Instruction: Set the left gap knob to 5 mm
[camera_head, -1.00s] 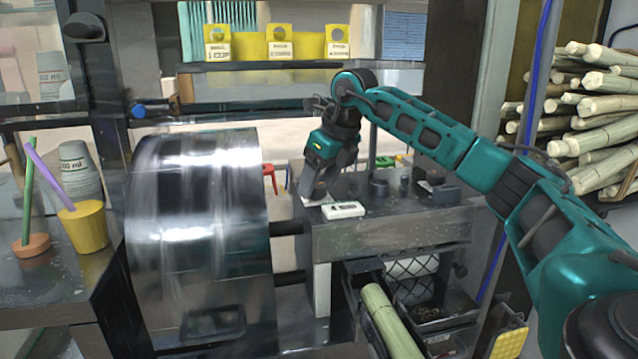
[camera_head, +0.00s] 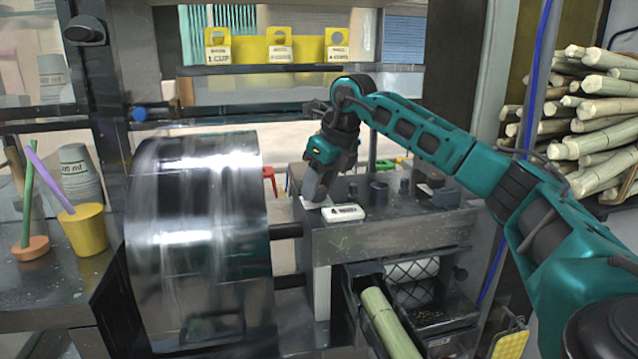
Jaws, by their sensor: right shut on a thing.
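My right gripper (camera_head: 313,192) points down at the left end of the grey metal housing (camera_head: 400,232), beside a white label (camera_head: 343,212) with a dark digit that looks like a 4. It is shut. The thing between its fingers is mostly hidden; by its place it is the left gap knob. Any scale or pointer on that knob is hidden too. A dark round knob (camera_head: 378,191) stands apart on the housing to the right. My left gripper is out of view.
A large shiny metal drum (camera_head: 198,240) stands left of the housing. A pale green cane (camera_head: 388,322) lies in a trough below. Several canes (camera_head: 600,115) are stacked at right. Paper cups (camera_head: 80,175) and a yellow pot (camera_head: 84,230) stand on the left counter.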

